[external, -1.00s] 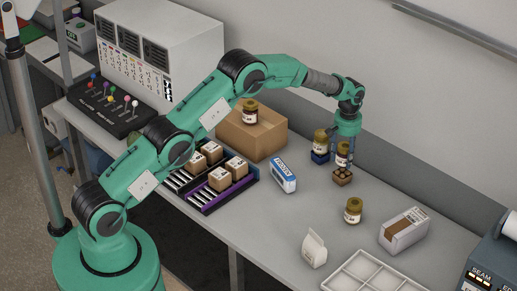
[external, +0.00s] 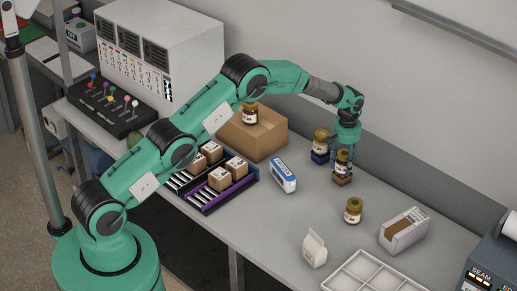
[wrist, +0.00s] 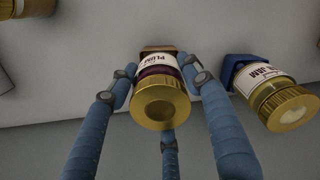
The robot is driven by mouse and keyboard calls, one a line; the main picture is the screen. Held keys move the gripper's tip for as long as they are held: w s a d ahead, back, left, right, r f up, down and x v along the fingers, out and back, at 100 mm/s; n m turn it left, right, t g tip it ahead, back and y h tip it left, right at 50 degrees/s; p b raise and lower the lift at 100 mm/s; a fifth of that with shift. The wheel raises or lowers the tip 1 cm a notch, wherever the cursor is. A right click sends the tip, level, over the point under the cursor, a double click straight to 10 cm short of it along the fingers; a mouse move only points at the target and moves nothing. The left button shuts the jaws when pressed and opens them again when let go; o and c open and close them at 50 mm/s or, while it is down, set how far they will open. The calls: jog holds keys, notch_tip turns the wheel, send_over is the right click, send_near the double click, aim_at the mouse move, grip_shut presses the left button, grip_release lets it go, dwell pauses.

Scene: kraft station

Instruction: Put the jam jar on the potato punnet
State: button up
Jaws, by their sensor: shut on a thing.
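A jam jar with a gold lid and a white label reading PLUM (wrist: 160,104) is between the blue fingers of my gripper (wrist: 163,80) in the wrist view. In the external view this jar (external: 341,162) is upright, directly over the small brown potato punnet (external: 342,180). The jar hides most of the punnet's contents. Its base appears to touch them, but I cannot be sure. The brown punnet (wrist: 157,48) shows just past the jar in the wrist view. My gripper (external: 346,152) is shut on the jar.
A second gold-lidded jar (external: 320,138) sits on a blue punnet (external: 320,157) close to the left. Another jar (external: 353,211) stands in front, and one (external: 250,114) is on a cardboard box (external: 266,143). A white tray (external: 365,278) lies at the front edge.

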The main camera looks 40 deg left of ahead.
jog(key=o, duration=1.5)
jog(key=shift+f, duration=0.15)
jog(key=shift+c, duration=0.2)
notch_tip(320, 180, up, 12)
jog(key=shift+r, duration=0.15)
